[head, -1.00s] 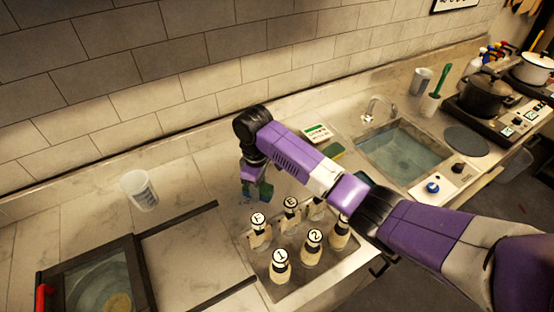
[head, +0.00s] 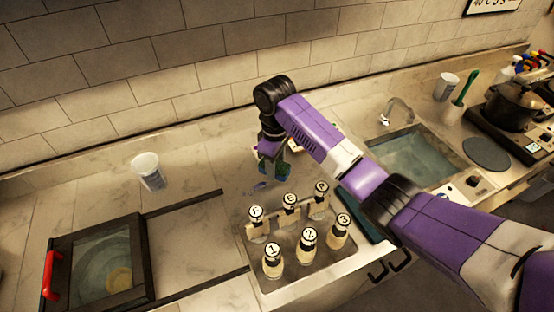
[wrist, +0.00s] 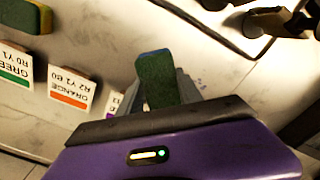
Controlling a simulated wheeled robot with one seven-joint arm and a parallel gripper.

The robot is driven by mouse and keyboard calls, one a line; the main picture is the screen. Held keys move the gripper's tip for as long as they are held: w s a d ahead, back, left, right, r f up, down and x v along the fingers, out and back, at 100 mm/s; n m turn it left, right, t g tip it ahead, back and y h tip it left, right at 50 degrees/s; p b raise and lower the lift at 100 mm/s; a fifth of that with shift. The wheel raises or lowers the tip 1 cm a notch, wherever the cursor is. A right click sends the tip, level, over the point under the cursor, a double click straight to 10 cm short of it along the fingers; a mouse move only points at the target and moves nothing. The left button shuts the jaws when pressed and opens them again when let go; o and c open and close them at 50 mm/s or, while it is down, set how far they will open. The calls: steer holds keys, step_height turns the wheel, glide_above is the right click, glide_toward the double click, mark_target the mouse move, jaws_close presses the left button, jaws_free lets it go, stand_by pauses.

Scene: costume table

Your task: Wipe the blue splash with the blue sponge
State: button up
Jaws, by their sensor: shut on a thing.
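My gripper (head: 270,155) is shut on the blue sponge (head: 283,170), which has a green top face. In the wrist view the sponge (wrist: 157,78) stands out between the fingers (wrist: 165,95). I cannot tell if it touches the counter. A small bluish-purple splash (head: 260,187) lies on the counter just to the left and in front of the sponge. In the wrist view faint purple specks (wrist: 201,84) show to the right of the sponge.
A tray (head: 285,292) of several labelled bottles (head: 308,240) stands in front of the splash. A white cup (head: 148,170) is at the left. Another sponge (wrist: 22,14) and colour cards (wrist: 72,90) show in the wrist view. A sink (head: 420,158) lies to the right.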

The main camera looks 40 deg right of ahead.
steer(key=shift+r, duration=1.35)
